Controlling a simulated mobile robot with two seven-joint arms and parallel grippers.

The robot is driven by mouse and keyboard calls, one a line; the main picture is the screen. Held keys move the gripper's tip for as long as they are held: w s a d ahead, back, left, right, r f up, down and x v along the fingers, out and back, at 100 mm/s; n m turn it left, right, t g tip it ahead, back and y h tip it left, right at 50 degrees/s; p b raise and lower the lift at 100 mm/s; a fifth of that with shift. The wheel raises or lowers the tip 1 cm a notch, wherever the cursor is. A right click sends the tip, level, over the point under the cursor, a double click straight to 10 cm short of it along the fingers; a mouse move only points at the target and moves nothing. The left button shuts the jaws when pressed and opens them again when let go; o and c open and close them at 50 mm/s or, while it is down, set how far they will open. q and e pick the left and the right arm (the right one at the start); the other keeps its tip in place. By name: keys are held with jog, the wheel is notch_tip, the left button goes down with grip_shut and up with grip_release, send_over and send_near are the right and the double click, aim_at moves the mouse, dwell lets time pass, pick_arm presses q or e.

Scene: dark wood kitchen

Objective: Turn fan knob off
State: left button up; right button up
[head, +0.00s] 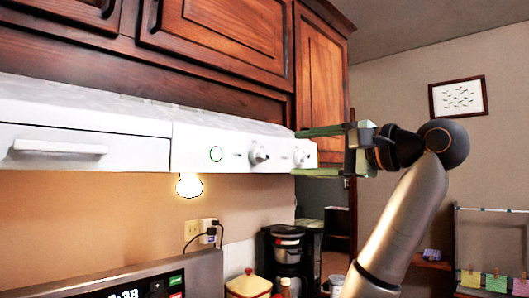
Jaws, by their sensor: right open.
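The white range hood (190,146) runs under the dark wood cabinets. No label tells me which knob is for the fan. My right gripper (296,152) is open at the right end of the hood, with one green finger above and one below the level of the right knob. I cannot tell whether it touches the knob or the hood. My left gripper is not in view.
A lit bulb (188,185) hangs under the hood. A stove panel with a display (125,284) is at the lower left. Open room lies to the right of the hood.

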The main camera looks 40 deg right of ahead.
aim_at(263, 156)
jog(key=shift+w+a+p, duration=0.2)
jog(key=shift+w+p, duration=1.05)
jog(key=shift+w, duration=1.25)
jog(key=shift+w+a+p, duration=0.2)
jog(key=shift+w+p, duration=1)
jog(key=shift+w, duration=1.3)
grip_shut()
